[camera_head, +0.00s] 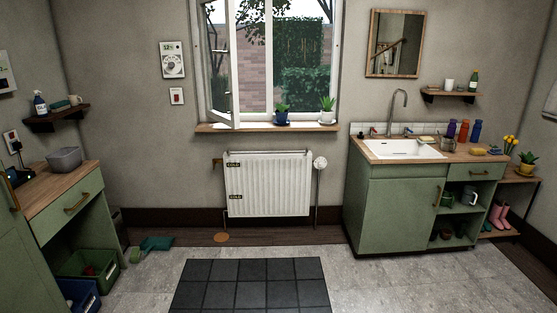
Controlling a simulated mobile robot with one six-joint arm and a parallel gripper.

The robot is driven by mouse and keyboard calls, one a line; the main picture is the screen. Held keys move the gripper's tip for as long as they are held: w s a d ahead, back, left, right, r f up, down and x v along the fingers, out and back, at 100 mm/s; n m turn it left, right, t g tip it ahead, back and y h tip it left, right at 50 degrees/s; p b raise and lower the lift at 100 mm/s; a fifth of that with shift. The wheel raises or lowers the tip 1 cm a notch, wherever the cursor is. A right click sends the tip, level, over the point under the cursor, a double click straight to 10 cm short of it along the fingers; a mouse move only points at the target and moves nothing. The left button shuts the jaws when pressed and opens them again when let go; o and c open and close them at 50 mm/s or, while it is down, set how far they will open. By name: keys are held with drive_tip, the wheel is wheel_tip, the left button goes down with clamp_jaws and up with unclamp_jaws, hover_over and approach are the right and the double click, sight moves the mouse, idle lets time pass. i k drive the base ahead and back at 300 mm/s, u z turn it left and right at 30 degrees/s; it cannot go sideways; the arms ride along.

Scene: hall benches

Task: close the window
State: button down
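The white-framed window (268,65) is in the middle of the far wall, above a radiator. Its left casement (217,70) stands open, swung inward into the room over the left part of the wooden sill (268,128). A handle on the casement is too small to make out clearly. My gripper is not in view.
A white radiator (267,185) is below the sill. A green sink cabinet (400,215) stands right, a green bench (65,200) left. A dark tiled mat (250,284) lies on the floor before the radiator. The floor between the cabinets is mostly clear.

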sight(233, 122)
drive_tip(key=u, duration=0.3)
drive_tip(key=i, duration=1.55)
drive_tip(key=u, duration=0.85)
drive_tip(key=i, duration=0.8)
drive_tip(key=u, duration=0.85)
drive_tip(key=i, duration=1.15)
drive_tip(key=u, duration=0.45)
